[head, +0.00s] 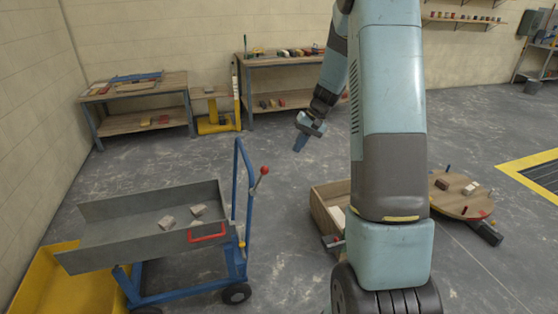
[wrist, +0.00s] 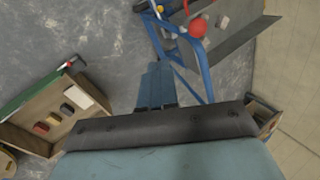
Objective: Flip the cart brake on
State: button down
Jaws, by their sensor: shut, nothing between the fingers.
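The cart (head: 238,262) has a blue frame, black wheels and a grey tray, at the left in the head view. A lever with a red ball knob (head: 264,170) sticks up beside its upright blue handle. The red knob also shows at the top of the wrist view (wrist: 197,27). I cannot tell for sure which part is the brake. My gripper (head: 300,145) is shut and empty, in the air to the right of the cart, apart from it. In the wrist view its blue fingers (wrist: 157,72) are together, below and left of the knob.
The cart's grey tray (head: 110,232) holds two grey blocks and has a red handle. A yellow bin (head: 65,285) stands at the lower left. A wooden crate (head: 322,210) and a round wooden table (head: 455,205) are to the right. Floor between cart and crate is clear.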

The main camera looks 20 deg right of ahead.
jog(key=w+a+f, duration=0.1)
jog(key=a+f, duration=0.7)
dwell(0.4)
jog(key=shift+w+a, duration=0.1)
